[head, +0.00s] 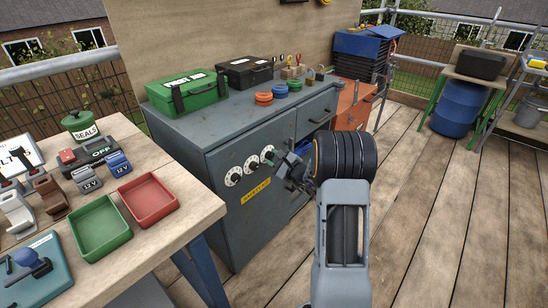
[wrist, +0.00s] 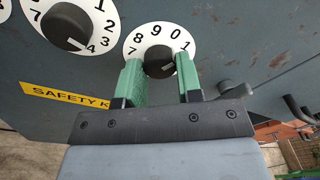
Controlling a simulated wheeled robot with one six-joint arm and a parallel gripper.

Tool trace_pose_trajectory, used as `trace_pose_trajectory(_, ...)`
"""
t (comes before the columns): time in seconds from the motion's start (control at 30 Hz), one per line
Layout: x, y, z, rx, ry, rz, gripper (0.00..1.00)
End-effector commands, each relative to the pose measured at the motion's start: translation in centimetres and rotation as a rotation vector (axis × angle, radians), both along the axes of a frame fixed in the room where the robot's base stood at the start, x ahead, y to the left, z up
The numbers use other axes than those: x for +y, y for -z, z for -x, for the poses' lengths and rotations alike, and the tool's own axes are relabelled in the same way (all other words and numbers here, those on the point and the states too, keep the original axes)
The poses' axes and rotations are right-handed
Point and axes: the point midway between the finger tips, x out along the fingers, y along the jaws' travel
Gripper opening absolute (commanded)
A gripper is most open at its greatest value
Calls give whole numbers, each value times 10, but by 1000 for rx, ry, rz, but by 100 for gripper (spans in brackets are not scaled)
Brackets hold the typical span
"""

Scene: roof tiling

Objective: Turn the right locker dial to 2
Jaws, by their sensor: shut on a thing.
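The right locker dial (wrist: 159,42) is a white disc with black numbers and a black knob in the middle of the wrist view. In the head view the right dial (head: 266,153) is the rightmost of three on the grey locker front. My gripper (wrist: 160,68) has its green fingers on either side of the black knob (wrist: 158,62) and is shut on it. The numbers 7, 8, 9, 0 and 1 show above the fingers; the lower part of the dial is hidden. I cannot tell which number the knob points to. In the head view my gripper (head: 287,172) is at the locker front.
The middle dial (wrist: 72,30) is close by on the left, above a yellow safety label (wrist: 62,95). A handle (wrist: 232,87) juts out to the right. The workbench (head: 190,205) with trays stands left of the locker. The deck to the right (head: 440,220) is clear.

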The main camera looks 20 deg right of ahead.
Motion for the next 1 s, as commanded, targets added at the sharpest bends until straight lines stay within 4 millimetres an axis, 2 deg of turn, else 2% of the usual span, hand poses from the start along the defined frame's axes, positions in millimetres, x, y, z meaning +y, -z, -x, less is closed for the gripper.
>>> trace_pose_trajectory(0.6,0,-3,0,237,0,-516,9)
trace_pose_trajectory(1.0,-1,-2,0,336,1,-735,9)
